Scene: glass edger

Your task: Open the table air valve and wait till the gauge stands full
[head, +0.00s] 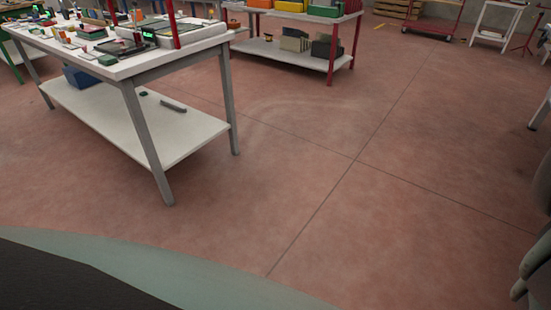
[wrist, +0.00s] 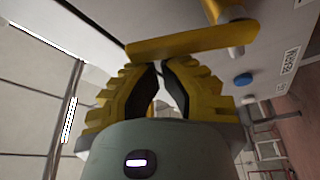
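In the wrist view, a yellow lever (wrist: 190,42), which looks like the air valve's handle, lies nearly level across the picture. It joins a round yellow hub (wrist: 237,20) at its right, against a grey panel. My gripper (wrist: 160,66) has yellow fingers with dark pads. The fingertips come together just below the lever and look shut with nothing between them. The lever's bar crosses right at the tips; whether they touch cannot be told. No gauge can be made out in either view.
A blue round button (wrist: 243,79) and a lettered plate (wrist: 290,60) sit on the panel right of the lever. In the head view, a white workbench (head: 150,62) stands left and a red-legged table (head: 285,52) behind. The reddish floor (head: 330,150) between is clear.

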